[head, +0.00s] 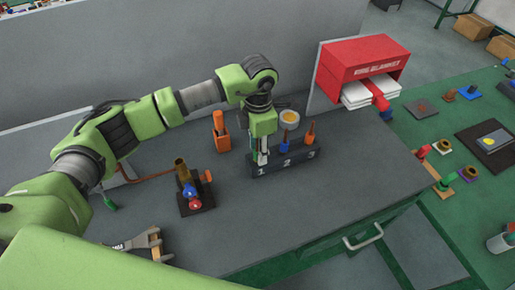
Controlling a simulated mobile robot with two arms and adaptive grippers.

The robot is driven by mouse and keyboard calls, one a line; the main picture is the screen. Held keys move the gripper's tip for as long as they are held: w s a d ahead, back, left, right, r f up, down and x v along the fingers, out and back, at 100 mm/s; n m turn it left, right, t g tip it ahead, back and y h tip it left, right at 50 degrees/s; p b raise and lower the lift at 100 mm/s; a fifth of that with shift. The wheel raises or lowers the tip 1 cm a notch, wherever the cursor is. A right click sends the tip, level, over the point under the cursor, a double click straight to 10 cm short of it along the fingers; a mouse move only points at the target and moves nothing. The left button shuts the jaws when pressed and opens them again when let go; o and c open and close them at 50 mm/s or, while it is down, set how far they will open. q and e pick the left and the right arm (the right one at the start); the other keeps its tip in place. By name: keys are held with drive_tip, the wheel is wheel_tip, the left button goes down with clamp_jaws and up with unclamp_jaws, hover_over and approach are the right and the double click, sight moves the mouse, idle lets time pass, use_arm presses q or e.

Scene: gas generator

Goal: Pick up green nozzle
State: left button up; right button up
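A dark rack (285,163) numbered 1, 2 and 3 stands on the grey bench. A blue nozzle (286,141) stands at slot 2 and an orange-brown one (310,134) at slot 3. My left gripper (262,158) points down at slot 1, with its fingers at the rack. Whatever is in slot 1 is hidden by the gripper, and I cannot make out a green nozzle there or whether the fingers are closed. My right gripper (158,246) is low at the left, over the bench front, with its fingers apart and nothing seen between them.
An orange holder (222,139) stands left of the rack. A brass fitting (182,172) with red and blue parts stands nearer, and a small green piece (110,204) lies at a hose end. A red fire blanket box (362,60) is behind right. The bench's right side is clear.

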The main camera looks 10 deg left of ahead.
use_arm(q)
drive_tip(key=shift+f, duration=0.4)
clamp_jaws()
drive_tip(key=shift+r, duration=0.1)
